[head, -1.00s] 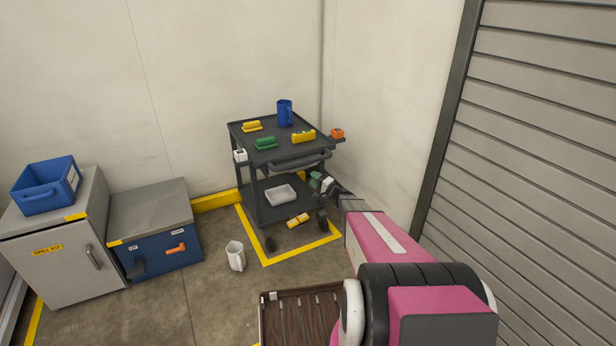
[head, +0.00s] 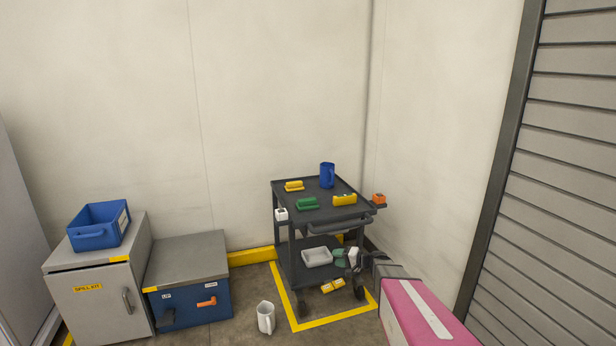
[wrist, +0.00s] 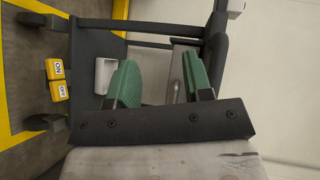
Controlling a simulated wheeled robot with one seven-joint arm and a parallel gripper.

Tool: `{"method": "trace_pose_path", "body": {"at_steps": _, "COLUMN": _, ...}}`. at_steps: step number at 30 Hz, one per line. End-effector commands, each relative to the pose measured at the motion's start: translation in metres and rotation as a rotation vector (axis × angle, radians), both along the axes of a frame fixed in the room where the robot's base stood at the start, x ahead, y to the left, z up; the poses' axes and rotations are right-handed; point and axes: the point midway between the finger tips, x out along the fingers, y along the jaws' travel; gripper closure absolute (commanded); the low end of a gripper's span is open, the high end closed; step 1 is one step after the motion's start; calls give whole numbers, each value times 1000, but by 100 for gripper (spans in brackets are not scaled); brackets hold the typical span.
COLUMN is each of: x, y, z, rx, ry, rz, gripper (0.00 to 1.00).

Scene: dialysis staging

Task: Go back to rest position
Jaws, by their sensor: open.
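My gripper (head: 346,258) is in front of the dark cart (head: 290,235), low on its right side near the lower shelf. In the wrist view my gripper (wrist: 160,82) shows two green-padded fingers standing apart. No held object shows between them; parts of the cart appear behind. My pink arm reaches in from the lower right of the head view.
The cart top holds a blue mug (head: 327,175), a green block (head: 307,204) and yellow items (head: 345,200). A white tray (head: 317,257) sits on its lower shelf. A white jug (head: 266,317) stands on the floor. Cabinets (head: 188,290) are left; a shutter (head: 560,180) is right.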

Motion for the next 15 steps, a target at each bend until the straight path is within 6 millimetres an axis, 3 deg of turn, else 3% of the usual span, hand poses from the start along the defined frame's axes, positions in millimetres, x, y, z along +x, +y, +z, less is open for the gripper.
{"method": "trace_pose_path", "body": {"at_steps": 1, "x": -25, "y": 9, "z": 6, "rx": -61, "ry": 27, "rz": 42, "gripper": 54}}
{"method": "trace_pose_path", "body": {"at_steps": 6, "x": -86, "y": 25, "z": 6, "rx": -293, "ry": 133, "rz": 170, "gripper": 54}}
{"method": "trace_pose_path", "body": {"at_steps": 11, "x": -142, "y": 23, "z": 8, "rx": -529, "ry": 230, "rz": 254, "gripper": 54}}
{"method": "trace_pose_path", "body": {"at_steps": 15, "x": -188, "y": 10, "z": 13, "rx": -749, "ry": 304, "rz": 297, "gripper": 54}}
